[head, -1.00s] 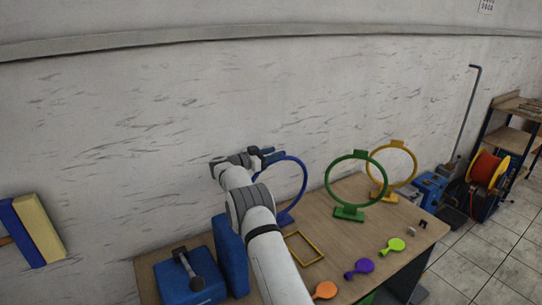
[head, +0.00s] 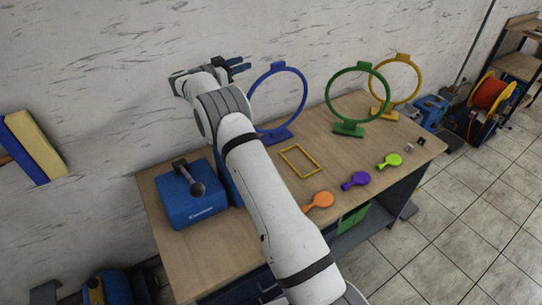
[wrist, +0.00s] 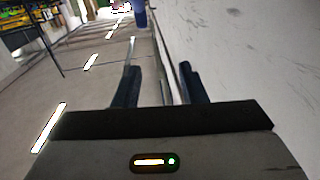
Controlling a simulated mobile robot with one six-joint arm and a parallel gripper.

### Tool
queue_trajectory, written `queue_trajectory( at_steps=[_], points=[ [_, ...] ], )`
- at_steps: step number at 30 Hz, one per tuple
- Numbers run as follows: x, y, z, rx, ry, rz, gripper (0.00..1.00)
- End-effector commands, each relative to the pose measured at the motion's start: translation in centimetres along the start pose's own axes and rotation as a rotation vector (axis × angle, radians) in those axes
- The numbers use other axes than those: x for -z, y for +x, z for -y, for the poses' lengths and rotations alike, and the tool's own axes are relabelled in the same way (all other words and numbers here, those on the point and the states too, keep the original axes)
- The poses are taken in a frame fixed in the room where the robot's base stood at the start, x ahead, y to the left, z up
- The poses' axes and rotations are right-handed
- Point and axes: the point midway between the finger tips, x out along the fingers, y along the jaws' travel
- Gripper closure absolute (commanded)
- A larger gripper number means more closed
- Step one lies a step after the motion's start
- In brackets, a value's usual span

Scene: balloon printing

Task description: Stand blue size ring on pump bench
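The blue size ring (head: 304,99) stands upright on its flat blue foot on the wooden pump bench (head: 240,225), in the head view. It is left of the green ring (head: 387,98), near the wall. My gripper (head: 240,66) is above the bench at the upper left of the blue ring and looks apart from it. In the wrist view my gripper (wrist: 160,68) has its two dark fingers spread with nothing between them. My arm hides part of the bench and the lower left surroundings of the ring.
A yellow ring (head: 417,80) stands behind the green one. A blue pump box (head: 190,208) is at the bench's left end. The wall is close behind.

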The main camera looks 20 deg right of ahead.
Motion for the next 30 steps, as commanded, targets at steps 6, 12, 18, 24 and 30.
queue_trajectory(
  at_steps=[6,12,18,24,30],
  points=[
    [10.3,0.1,2.5,0.390,0.113,-0.026,0.62],
    [16.8,-3.4,1.9,0.780,0.125,0.041,0.62],
    [18.9,-8.9,-3.2,1.100,0.030,0.205,0.62],
    [16.4,-14.4,-13.0,1.293,-0.169,0.451,0.62],
    [11.0,-18.9,-26.7,1.345,-0.430,0.742,0.62]
  ],
)
